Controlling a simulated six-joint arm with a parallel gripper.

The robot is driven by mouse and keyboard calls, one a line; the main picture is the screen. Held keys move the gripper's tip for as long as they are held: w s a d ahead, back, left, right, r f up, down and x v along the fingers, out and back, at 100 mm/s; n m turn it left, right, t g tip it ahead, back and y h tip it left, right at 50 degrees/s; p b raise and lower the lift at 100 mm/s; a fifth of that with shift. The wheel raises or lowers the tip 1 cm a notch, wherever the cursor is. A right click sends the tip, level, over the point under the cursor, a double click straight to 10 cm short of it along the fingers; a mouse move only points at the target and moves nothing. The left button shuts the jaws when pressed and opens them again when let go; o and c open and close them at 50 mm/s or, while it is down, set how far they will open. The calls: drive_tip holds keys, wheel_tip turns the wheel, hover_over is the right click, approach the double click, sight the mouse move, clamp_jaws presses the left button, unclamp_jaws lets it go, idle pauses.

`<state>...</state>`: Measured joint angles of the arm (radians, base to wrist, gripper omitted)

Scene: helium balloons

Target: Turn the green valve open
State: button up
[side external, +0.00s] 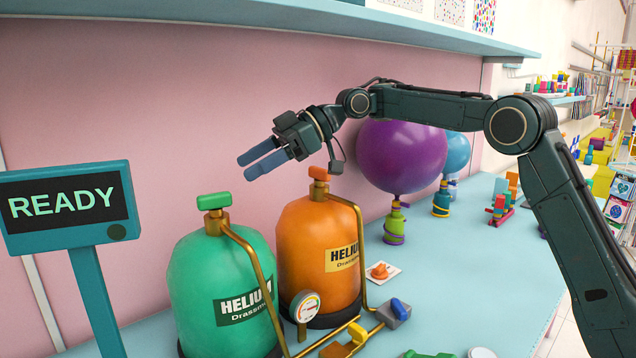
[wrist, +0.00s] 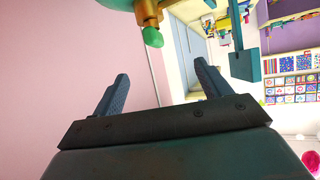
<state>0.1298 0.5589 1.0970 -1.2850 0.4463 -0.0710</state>
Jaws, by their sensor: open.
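The green valve (side external: 214,201) is a flat handle on top of the green helium tank (side external: 205,262), on a brass neck. The wrist view shows the green valve (wrist: 152,37) near the top, roughly in line with the space between the fingers. My gripper (side external: 245,167) is open and empty. Its blue fingers are above and slightly right of the valve in the side view, apart from it. The fingers of my gripper (wrist: 160,75) are spread wide in the wrist view, with nothing between them.
An orange tank (side external: 300,240) with an orange valve (side external: 319,174) stands right beside the green one. Brass pipes and a gauge (side external: 304,307) are in front. A READY sign (side external: 68,205) is at left, and a purple balloon (side external: 402,157) behind my arm. A shelf (side external: 330,22) runs overhead.

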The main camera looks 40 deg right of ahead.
drive_tip(key=s+d+f+m+t+h, duration=0.15)
drive_tip(key=s+d+m+h, duration=0.3)
drive_tip(key=s, duration=0.55)
drive_tip(key=s+d+f+m+h, duration=0.3)
drive_tip(key=s+d+m, duration=0.15)
drive_tip(key=s, duration=0.45)
drive_tip(key=s+d+f+m+t+h, duration=0.1)
drive_tip(key=s+d+f+m+h, duration=0.3)
drive_tip(key=s, duration=0.6)
drive_tip(key=w+a+r+m+t+h, duration=0.1)
drive_tip(key=w+a+r, duration=0.2)
drive_tip(key=w, duration=0.4)
drive_tip(key=w+a+r+m+t+h, duration=0.1)
drive_tip(key=w+a+r, duration=0.2)
drive_tip(key=w, duration=0.4)
drive_tip(key=w+a+r+t, duration=0.1)
drive_tip(key=w+a+t, duration=0.1)
drive_tip(key=a, duration=0.6)
drive_tip(key=w+a+r+m+t+h, duration=0.1)
drive_tip(key=w+a+t, duration=0.1)
drive_tip(key=a, duration=0.6)
drive_tip(key=shift+w+a+r, duration=0.2)
drive_tip(key=shift+w+a, duration=0.2)
drive_tip(key=shift+w, duration=0.45)
drive_tip(key=shift+w+f, duration=0.1)
drive_tip(key=shift+w, duration=0.05)
